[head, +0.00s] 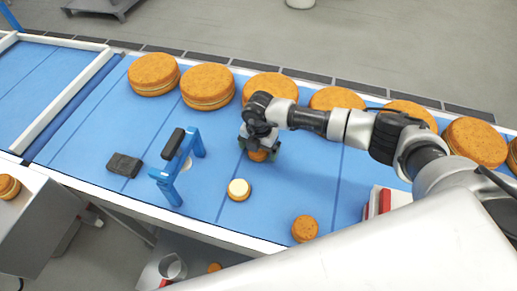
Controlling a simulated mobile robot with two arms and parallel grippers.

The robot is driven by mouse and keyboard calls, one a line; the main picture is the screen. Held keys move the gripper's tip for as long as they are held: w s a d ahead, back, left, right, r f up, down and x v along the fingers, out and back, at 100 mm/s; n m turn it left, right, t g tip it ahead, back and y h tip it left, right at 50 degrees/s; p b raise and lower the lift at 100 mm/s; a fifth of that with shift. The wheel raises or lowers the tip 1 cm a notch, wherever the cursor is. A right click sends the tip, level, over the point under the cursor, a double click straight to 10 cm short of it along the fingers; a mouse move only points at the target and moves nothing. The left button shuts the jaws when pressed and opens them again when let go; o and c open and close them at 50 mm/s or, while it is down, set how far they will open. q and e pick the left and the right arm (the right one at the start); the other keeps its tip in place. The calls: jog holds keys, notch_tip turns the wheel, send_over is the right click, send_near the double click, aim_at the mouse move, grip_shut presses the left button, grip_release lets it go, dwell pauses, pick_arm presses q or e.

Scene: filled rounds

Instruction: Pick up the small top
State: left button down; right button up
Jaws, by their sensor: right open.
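My right gripper (259,152) points down over the blue belt, with its open fingers around or just above a small brown round piece (258,155). The gripper covers most of that piece, so I cannot tell whether the fingers touch it. A small round (239,189) with a pale cream upper face lies on the belt, left of and nearer than the gripper. Another small brown round (305,228) lies near the belt's front edge. Which of these is the small top I cannot tell for certain. My left gripper is not in view.
Large filled rounds (208,86) stand in a row along the belt's far side. A blue frame (177,165) with a dark upper part stands left of the gripper, beside a dark block (124,165). Free blue belt (200,130) lies between the frame and the row.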

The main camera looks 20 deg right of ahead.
jog(key=shift+c, duration=1.1)
jog(key=c, duration=0.5)
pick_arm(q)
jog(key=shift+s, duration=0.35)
pick_arm(e)
jog(key=shift+c, duration=0.2)
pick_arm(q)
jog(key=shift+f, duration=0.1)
